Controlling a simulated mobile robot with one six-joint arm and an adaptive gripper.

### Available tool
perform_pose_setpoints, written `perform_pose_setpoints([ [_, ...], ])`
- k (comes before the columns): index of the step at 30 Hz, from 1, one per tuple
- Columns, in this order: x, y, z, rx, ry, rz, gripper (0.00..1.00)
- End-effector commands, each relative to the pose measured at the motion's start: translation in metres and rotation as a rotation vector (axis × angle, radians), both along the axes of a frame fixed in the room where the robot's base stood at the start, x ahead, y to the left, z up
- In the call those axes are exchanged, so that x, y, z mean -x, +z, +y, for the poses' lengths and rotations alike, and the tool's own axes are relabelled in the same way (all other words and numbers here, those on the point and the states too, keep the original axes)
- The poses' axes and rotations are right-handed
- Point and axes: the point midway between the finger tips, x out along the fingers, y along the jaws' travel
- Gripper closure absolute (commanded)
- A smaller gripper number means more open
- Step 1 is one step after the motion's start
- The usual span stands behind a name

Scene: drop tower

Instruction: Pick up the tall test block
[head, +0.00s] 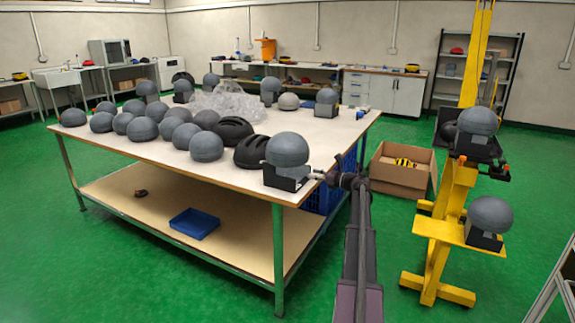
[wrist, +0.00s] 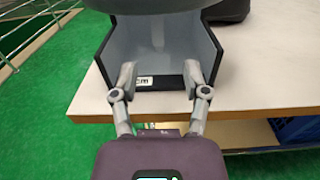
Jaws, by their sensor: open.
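At the near right corner of the long table (head: 230,150), a black stand (head: 284,180) carries a grey dome-shaped headform (head: 287,149). I cannot tell for sure that this is the tall test block. In the wrist view the stand (wrist: 204,48) shows a grey inner face between black side edges and a small white label at its foot; the headform's underside (wrist: 150,6) is cut off by the top edge. My gripper (wrist: 160,78) is open and empty, its two fingers apart in front of the grey face. In the head view my gripper (head: 318,176) is right beside the stand.
Several grey headforms (head: 206,147), dark helmets (head: 251,151) and a clear plastic heap (head: 228,103) crowd the tabletop. A cardboard box (head: 402,178) stands on the floor to the right. A yellow drop tower (head: 445,215) stands further right, with another headform (head: 490,215) on its shelf.

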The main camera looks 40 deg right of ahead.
Motion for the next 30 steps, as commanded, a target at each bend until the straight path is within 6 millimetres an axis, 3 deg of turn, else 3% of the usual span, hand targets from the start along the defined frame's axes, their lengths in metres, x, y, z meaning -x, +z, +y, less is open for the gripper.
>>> perform_pose_setpoints([
  [10, -0.043, 0.000, 0.018, 0.000, 0.001, 0.000, 0.41],
  [30, -0.057, 0.001, 0.024, 0.000, -0.001, 0.000, 0.41],
])
